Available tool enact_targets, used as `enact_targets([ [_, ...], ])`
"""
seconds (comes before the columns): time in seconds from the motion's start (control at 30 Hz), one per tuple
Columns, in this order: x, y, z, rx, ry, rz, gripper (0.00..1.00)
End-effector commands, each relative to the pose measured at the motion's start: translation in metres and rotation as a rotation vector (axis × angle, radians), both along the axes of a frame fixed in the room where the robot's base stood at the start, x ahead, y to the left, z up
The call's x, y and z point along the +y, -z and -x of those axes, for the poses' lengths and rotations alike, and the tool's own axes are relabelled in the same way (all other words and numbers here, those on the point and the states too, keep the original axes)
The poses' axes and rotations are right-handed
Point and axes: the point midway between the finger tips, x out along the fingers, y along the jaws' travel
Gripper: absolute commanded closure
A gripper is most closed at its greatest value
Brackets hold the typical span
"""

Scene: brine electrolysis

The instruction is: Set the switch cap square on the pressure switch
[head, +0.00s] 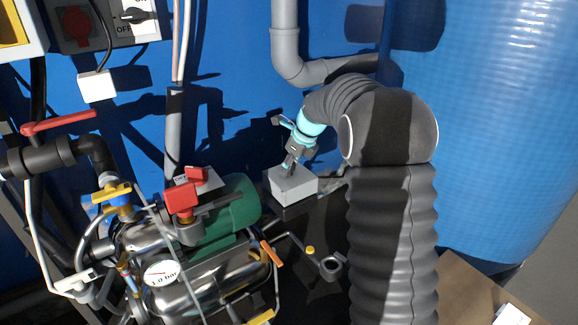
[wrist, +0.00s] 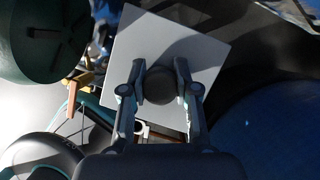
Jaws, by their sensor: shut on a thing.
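The switch cap (head: 292,187) is a light grey box with a dark round knob on top. My gripper (head: 290,165) comes down on it from above and is shut on that knob (wrist: 161,85). In the wrist view the cap's flat grey top (wrist: 190,48) fills the middle, turned at an angle to my fingers. In the head view the cap is right of the green motor, above a dark surface. The cap hides what is directly under it, so I cannot make out the pressure switch or whether the cap touches it.
Left of the cap are a green motor (head: 233,208), a shiny steel pump vessel with a gauge (head: 162,273), and a red-handled valve (head: 181,197). Grey pipe (head: 287,45) runs behind. A large blue tank (head: 490,120) stands at right. A cardboard box (head: 470,290) is at lower right.

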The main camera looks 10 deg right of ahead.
Motion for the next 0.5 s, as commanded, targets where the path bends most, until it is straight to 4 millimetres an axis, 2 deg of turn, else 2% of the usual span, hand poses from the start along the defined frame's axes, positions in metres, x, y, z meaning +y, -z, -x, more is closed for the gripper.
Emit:
enact_targets([
  [0.5,-0.0001,0.0042,0.0001,0.000,0.000,0.000,1.00],
])
